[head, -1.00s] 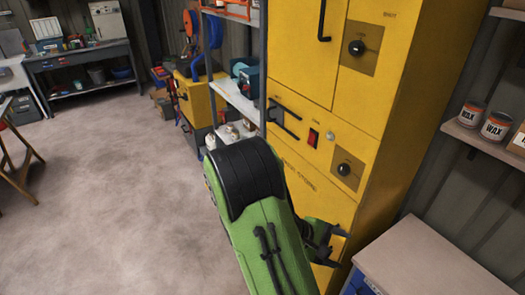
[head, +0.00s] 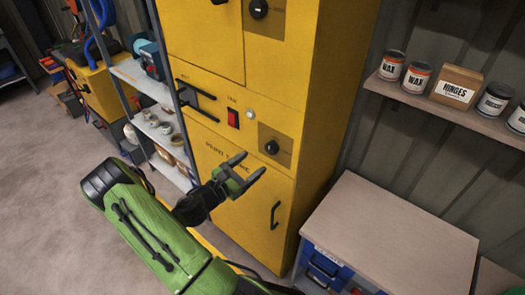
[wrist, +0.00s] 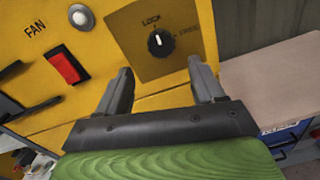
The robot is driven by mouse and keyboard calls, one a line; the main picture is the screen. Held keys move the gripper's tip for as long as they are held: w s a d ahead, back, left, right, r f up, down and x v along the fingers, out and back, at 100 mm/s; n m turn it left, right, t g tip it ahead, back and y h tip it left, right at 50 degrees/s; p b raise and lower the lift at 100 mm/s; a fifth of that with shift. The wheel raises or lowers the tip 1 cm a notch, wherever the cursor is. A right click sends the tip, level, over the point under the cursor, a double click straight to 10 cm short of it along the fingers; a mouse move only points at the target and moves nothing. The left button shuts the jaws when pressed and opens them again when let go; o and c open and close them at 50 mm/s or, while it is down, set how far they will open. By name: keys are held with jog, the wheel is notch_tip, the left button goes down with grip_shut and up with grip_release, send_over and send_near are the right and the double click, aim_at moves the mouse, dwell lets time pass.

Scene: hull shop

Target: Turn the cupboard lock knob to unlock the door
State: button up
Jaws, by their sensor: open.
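The yellow cupboard (head: 330,70) stands upright in the middle of the head view. Its dark lower lock knob (head: 271,147) sits on a brownish square plate above the lower door (head: 235,190). In the wrist view the knob (wrist: 160,43) is just beyond the fingertips, between them in the picture; its white mark points up toward the word LOCK. My gripper (head: 252,164) is open and empty, in front of the cupboard. The fingers (wrist: 160,68) appear apart from the knob.
A red fan switch (head: 233,117) and a pale round button (head: 251,114) are left of the knob. Another knob (head: 258,9) is higher up. A workbench top (head: 390,235) stands at right, below a shelf of cans (head: 416,78). Open floor lies left.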

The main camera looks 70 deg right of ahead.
aim_at(269, 151)
jog(key=x, duration=0.5)
jog(key=shift+s+d+r+p, duration=0.1)
jog(key=shift+s+r+p, duration=0.1)
jog(key=shift+s+p, duration=0.2)
jog(key=shift+s+d+f, duration=0.1)
jog(key=shift+d, duration=0.5)
jog(key=shift+a, duration=0.1)
jog(key=c, duration=1.1)
jog(key=shift+o, duration=0.2)
